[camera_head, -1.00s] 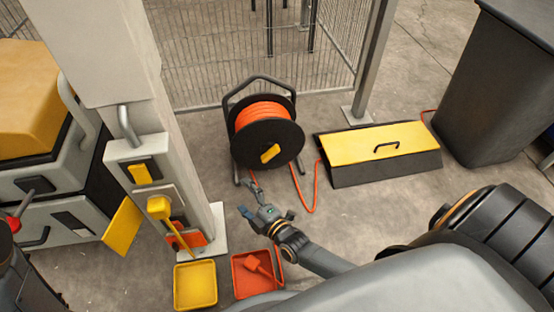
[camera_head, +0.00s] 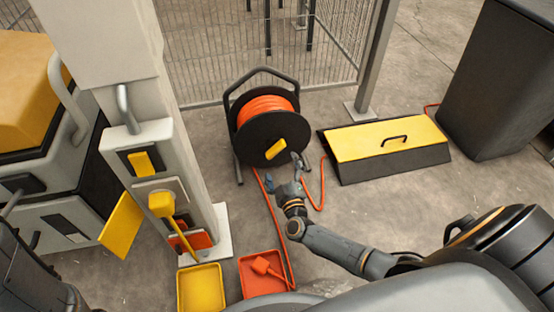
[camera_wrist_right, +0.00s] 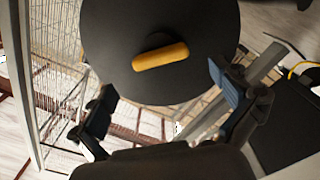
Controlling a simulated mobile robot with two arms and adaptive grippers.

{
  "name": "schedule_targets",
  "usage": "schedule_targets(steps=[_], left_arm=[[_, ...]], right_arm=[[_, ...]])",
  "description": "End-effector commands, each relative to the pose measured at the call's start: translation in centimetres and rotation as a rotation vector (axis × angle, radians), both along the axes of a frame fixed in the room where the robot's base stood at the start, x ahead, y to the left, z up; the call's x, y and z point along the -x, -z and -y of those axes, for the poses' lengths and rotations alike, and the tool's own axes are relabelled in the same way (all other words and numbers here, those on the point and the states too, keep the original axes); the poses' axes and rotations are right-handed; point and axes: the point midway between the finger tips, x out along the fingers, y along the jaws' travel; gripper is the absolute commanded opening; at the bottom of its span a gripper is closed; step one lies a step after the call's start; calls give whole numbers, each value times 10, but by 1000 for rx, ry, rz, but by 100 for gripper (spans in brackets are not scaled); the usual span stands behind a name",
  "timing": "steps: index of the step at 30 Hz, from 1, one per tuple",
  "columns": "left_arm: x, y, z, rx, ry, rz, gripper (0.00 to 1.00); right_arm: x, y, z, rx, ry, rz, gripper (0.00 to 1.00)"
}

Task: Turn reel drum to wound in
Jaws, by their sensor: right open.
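The reel drum (camera_head: 262,136) has a black round flange and orange cable wound on it, and stands in a black frame on the floor. Its yellow handle (camera_head: 275,149) sits on the front flange. In the right wrist view the handle (camera_wrist_right: 160,56) lies slightly tilted across the dark flange (camera_wrist_right: 120,30), ahead of my fingers. My right gripper (camera_head: 287,176) is in front of the lower part of the reel. Its fingers (camera_wrist_right: 165,95) are spread apart with nothing between them, and the handle is beyond them. My left gripper is not in view.
A yellow tray (camera_head: 183,300) and a red tray (camera_head: 243,275) holding a red plug lie in front. A yellow-topped black box (camera_head: 360,140) is right of the reel, near a dark bin (camera_head: 490,90). Mesh fencing (camera_head: 200,60) stands behind. Orange cable (camera_head: 322,190) trails on the floor.

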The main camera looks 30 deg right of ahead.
Motion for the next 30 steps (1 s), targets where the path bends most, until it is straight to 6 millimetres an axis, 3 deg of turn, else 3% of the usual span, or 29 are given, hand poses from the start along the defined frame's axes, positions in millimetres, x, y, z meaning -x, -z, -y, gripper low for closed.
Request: schedule_targets(steps=[4,9,21,30], left_arm=[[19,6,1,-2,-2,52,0],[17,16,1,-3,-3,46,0],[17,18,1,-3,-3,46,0],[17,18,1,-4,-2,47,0]], right_arm=[[-28,4,8,1,0,3,100],[-46,3,12,1,0,1,100],[-53,0,14,1,-1,-1,100],[-53,0,14,1,-1,-1,39]])
